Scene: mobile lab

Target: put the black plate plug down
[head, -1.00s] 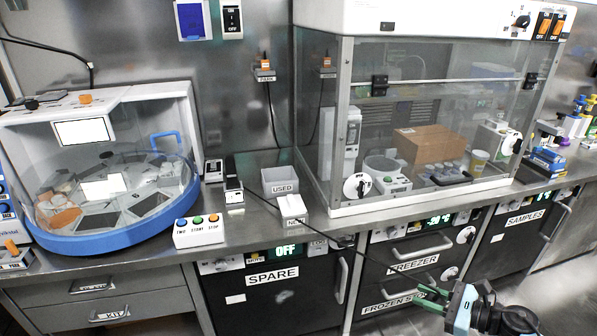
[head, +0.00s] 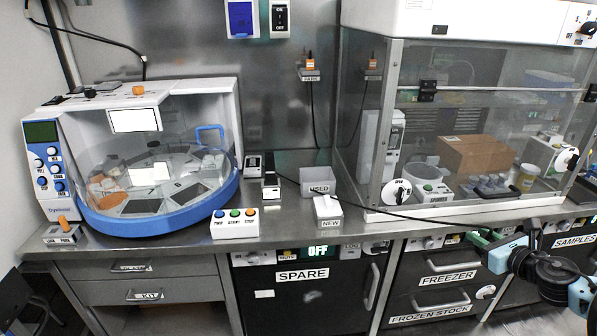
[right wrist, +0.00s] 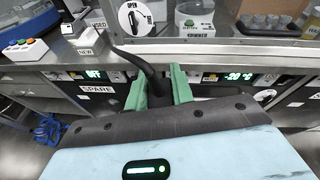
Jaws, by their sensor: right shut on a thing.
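My right gripper (head: 484,239) has green fingers and is in front of the bench edge, by the freezer fronts at the lower right. In the right wrist view the fingers are closed around the black plate plug (right wrist: 172,88), which is mostly hidden between them. A black cable (head: 395,212) runs from a small black-topped device (head: 271,182) across the bench to this gripper. The cable (right wrist: 138,62) also curves up and away in the right wrist view. My left gripper is not in view.
An orange plug in a labelled wall holder (head: 309,72) hangs behind the bench. The USED bin (head: 317,183), NEW box (head: 327,209) and button box (head: 235,224) stand mid-bench. The glass hood (head: 470,120) is right, the round blue-rimmed machine (head: 110,225) left.

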